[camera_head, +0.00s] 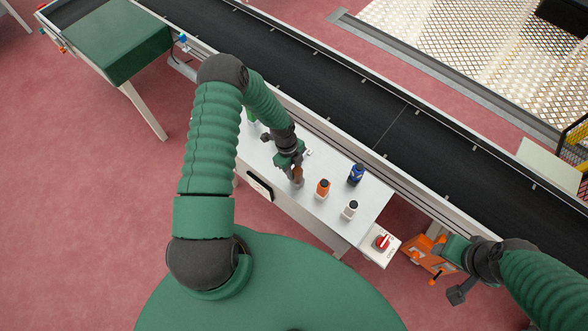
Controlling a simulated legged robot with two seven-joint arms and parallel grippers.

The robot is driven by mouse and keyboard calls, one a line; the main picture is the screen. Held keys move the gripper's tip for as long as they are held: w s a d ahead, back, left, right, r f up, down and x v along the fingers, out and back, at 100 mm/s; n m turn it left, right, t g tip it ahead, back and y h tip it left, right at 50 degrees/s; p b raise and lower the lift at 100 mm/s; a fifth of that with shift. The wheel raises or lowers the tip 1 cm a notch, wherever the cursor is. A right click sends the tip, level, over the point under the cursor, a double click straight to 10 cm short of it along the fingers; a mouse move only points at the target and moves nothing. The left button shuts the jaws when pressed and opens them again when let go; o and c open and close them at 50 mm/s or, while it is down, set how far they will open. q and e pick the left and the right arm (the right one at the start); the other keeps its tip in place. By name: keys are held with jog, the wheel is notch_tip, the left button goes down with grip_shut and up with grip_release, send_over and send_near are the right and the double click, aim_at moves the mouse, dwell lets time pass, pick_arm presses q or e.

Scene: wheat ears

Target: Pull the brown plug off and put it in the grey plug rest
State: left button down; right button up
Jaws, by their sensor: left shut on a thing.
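My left gripper (294,167) is over the light grey panel (374,192) beside the conveyor, pointing down. It is shut on the brown plug (297,173), which is small and partly covered by the fingers. A grey piece (298,183) shows directly below the brown plug; I cannot tell whether it is the grey plug rest or whether the two touch. My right gripper (456,268) is at the lower right, away from the panel; its jaws are not clear.
An orange piece (322,189), a blue piece (356,174) and a white piece (350,210) stand upright on the panel, close right of my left gripper. A green piece (251,116) is partly hidden behind my arm.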

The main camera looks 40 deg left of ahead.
pick_arm(q)
jog(key=c, duration=1)
grip_release()
jog(key=shift+f, duration=0.1)
jog(key=shift+o, duration=0.2)
